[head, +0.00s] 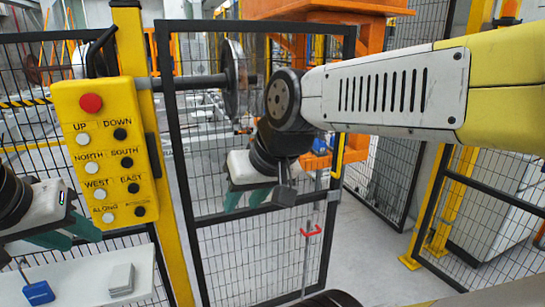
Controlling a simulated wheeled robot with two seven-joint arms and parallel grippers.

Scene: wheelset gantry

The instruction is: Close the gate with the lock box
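The gate (205,219), a black-framed mesh panel, stands in the middle, partly hidden by my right arm and gripper. A red handle-like part (311,231) sits on an upright bar near its right side. My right gripper (246,199) is in front of the gate mesh, its teal fingers apart and nothing seen between them; I cannot tell whether it touches the mesh. My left gripper (68,232) is at the lower left, beside the yellow control box, with its teal fingers apart. A small blue object (38,293) lies on a white surface; I cannot tell whether it is the lock box.
The yellow button box (107,188) hangs by a yellow post (176,262). The white surface (85,279) at the lower left also bears a grey block (121,278). Orange machinery (325,8) stands behind the gate. Grey floor (365,250) is clear right of the gate, before another fence.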

